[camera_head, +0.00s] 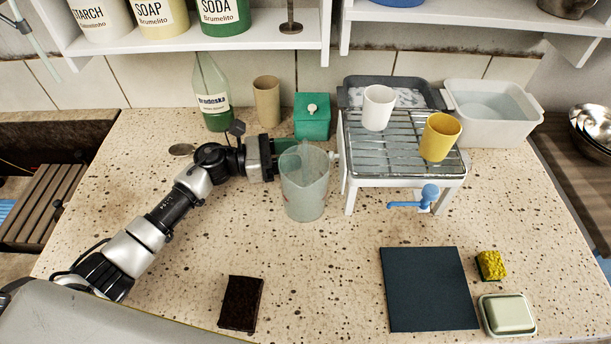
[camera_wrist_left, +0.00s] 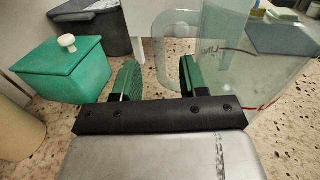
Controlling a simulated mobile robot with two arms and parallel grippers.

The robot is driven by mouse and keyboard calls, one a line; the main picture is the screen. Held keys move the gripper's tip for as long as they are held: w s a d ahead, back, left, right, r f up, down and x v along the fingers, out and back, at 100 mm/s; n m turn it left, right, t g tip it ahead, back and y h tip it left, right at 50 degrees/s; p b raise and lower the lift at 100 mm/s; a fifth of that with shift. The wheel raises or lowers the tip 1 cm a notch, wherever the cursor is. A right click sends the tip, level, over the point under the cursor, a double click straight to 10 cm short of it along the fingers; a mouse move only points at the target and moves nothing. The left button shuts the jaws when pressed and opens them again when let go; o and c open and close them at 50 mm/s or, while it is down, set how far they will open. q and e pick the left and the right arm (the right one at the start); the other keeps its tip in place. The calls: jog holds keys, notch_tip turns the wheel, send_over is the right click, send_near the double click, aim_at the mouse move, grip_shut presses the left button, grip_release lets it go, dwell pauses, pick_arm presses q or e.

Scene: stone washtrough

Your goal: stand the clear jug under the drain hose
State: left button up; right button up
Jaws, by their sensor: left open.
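The clear jug (camera_head: 305,190) stands upright on the speckled stone top, left of the draining rack (camera_head: 385,165). A blue spout-like piece (camera_head: 415,200), perhaps the drain hose, shows at the rack's front right, low over the stone. My left gripper (camera_head: 287,146) is at the jug's back left, its fingertips partly hidden by the jug. In the left wrist view the green fingers (camera_wrist_left: 158,78) are apart, and the jug's clear handle (camera_wrist_left: 161,48) shows just beyond and between them. The jug's body (camera_wrist_left: 250,65) is to the right there. I cannot tell whether they touch. My right gripper is not in view.
A green lidded box (camera_head: 312,118), tan cup (camera_head: 267,100) and bottle (camera_head: 212,95) stand behind my gripper. White (camera_head: 378,108) and yellow (camera_head: 440,137) cups are on the rack. A dark mat (camera_head: 428,290) lies in front. Stone between jug and mat is clear.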

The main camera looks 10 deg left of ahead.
pick_arm(q)
jog(key=shift+x, duration=1.1)
jog(key=shift+a, duration=0.1)
grip_shut()
jog(key=shift+r, duration=0.15)
